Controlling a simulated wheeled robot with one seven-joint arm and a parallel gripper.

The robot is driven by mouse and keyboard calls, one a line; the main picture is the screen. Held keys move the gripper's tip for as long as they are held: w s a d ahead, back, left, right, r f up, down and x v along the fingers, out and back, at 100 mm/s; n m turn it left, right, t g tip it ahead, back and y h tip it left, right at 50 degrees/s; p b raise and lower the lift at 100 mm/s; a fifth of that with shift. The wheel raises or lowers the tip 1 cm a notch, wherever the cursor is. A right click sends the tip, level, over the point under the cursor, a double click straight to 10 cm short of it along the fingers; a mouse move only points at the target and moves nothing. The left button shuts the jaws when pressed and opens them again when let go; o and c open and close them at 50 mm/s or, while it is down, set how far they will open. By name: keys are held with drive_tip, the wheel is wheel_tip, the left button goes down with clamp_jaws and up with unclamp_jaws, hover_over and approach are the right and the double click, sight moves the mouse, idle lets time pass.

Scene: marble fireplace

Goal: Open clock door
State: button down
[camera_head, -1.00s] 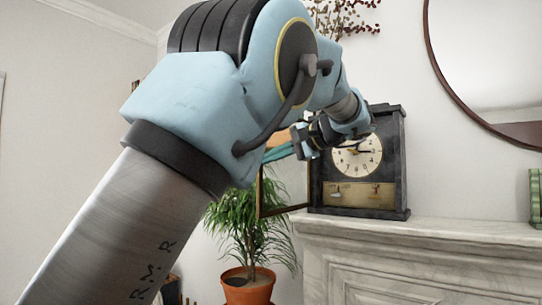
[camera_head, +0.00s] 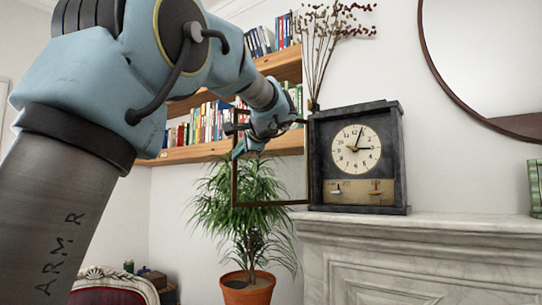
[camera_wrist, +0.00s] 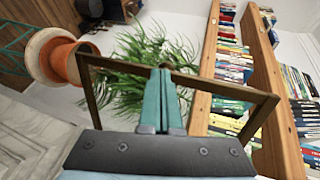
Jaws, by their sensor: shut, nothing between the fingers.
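The black mantel clock (camera_head: 402,150) stands on the left end of the marble mantel, its pale round dial (camera_head: 357,149) uncovered. Its glass door (camera_head: 270,203), a thin brown frame, is swung out to the left of the case. My gripper (camera_head: 238,150) is at the door's outer, left side, apart from the clock body. In the wrist view, the teal fingers of my gripper (camera_wrist: 165,75) are together with nothing between them. Their tips overlap the long bar of the door frame (camera_wrist: 215,80); I cannot tell whether they touch it.
The marble mantel (camera_head: 450,228) runs right from under the clock. A potted plant (camera_head: 245,205) stands below and behind the door. Wooden bookshelves (camera_head: 210,150) are behind my arm. A vase of dried stems (camera_head: 316,100) is behind the clock, and a round mirror (camera_head: 490,60) hangs at right.

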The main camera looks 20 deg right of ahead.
drive_tip(key=shift+w+a, duration=0.2)
drive_tip(key=shift+w, duration=1.5)
drive_tip(key=b+v, duration=0.3)
drive_tip(key=v, duration=0.8)
drive_tip(key=w+a+f+n+g, duration=0.1)
drive_tip(key=a+f+n+g, duration=0.15)
drive_tip(key=a+f, duration=0.55)
drive_tip(key=w+a+f+n+g, duration=0.1)
drive_tip(key=w+a+f+g, duration=0.15)
drive_tip(key=f, duration=0.95)
drive_tip(key=a+f+n+g, duration=0.1)
drive_tip(key=a+f+g, duration=0.2)
drive_tip(key=a+f, duration=0.5)
drive_tip(key=s+a+f+n+g, duration=0.1)
drive_tip(key=s+a+f+n, duration=0.2)
drive_tip(key=s+f, duration=0.3)
drive_tip(key=s+a+f+n+g+h, duration=0.1)
drive_tip(key=s+a+f+n, duration=0.3)
drive_tip(key=f, duration=0.5)
drive_tip(key=s+a+f+n+g, duration=0.3)
drive_tip(key=s+a+f, duration=0.3)
drive_tip(key=s+f, duration=0.2)
drive_tip(key=shift+a+f+n+h+p, duration=0.25)
drive_tip(key=shift+a+n+h+p, duration=0.15)
drive_tip(key=shift+n, duration=0.15)
drive_tip(key=c, duration=1.6)
unclamp_jaws()
drive_tip(key=shift+w, duration=0.1)
